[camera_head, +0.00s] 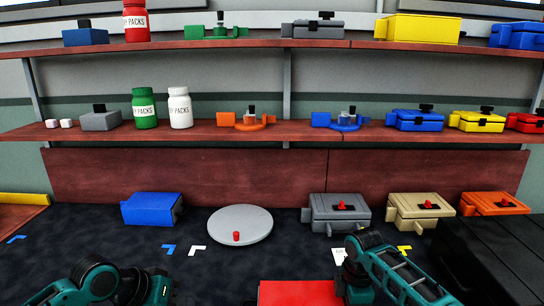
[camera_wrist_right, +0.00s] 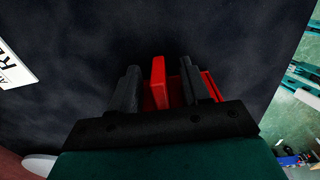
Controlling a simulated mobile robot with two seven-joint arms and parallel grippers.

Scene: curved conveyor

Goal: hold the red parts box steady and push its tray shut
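The red parts box (camera_head: 300,292) is at the bottom edge of the head view, and only part of its flat top shows. My right arm is just right of it, and its fingers cannot be made out there. In the right wrist view my right gripper (camera_wrist_right: 159,64) has its two dark fingers apart. An upright red piece (camera_wrist_right: 158,80) of the box stands between them, with a visible gap on each side. More red wall (camera_wrist_right: 209,87) shows beyond the right finger. How far out the tray is cannot be told. My left arm is at the lower left, its fingers out of view.
On the dark table stand a blue box (camera_head: 150,208), a grey round plate (camera_head: 240,222), a grey box (camera_head: 340,214), a tan box (camera_head: 421,209) and an orange box (camera_head: 494,204). A black block (camera_head: 495,255) is at the right. Shelves with boxes and bottles rise behind.

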